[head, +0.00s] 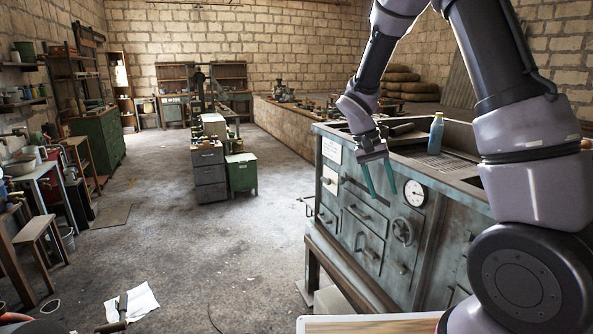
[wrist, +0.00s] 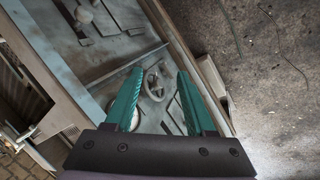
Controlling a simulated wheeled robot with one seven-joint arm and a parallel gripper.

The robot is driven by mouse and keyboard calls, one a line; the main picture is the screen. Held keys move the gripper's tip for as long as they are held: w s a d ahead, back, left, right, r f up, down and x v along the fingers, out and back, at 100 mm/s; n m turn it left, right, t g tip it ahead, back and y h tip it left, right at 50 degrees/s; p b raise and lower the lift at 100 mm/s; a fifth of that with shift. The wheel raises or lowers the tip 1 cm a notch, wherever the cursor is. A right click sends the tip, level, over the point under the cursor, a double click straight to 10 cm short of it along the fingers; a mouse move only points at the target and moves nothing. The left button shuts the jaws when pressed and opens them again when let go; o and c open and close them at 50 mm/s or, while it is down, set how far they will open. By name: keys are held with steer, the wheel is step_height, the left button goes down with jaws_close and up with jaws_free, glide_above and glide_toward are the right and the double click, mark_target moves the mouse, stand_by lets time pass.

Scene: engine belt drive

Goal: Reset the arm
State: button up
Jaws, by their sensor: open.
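My arm comes in from the right in the head view and bends down over the near edge of a grey-green metal workbench (head: 352,225). My gripper (head: 383,193) points downward in front of the bench's drawer face, left of a round white gauge (head: 415,193). Its two teal fingers are apart with nothing between them. In the wrist view my gripper (wrist: 157,88) is also open and empty. Beyond the fingers are the bench front and a handwheel (wrist: 153,82). The handwheel also shows in the head view (head: 404,231).
A blue bottle (head: 436,134) stands on the bench top by a grated sink. Drawer cabinets (head: 208,172) and a green cabinet (head: 242,173) stand mid-room. A white cloth (head: 132,303) lies on the floor at lower left. The concrete floor between is mostly clear.

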steer(key=s+d+r+t+y, duration=0.1)
steer(key=s+r+t+y, duration=0.2)
steer(key=s+r, duration=0.6)
steer(key=s+d+r+t+y, duration=0.1)
steer(key=s+r+t+y, duration=0.1)
steer(key=s+r+t, duration=0.3)
steer(key=s+r, duration=0.4)
steer(key=r, duration=0.5)
steer(key=shift+s+t+y, duration=0.25)
steer(key=shift+t+y, duration=0.15)
steer(key=shift+w+a+r, duration=0.1)
steer(key=shift+w, duration=0.05)
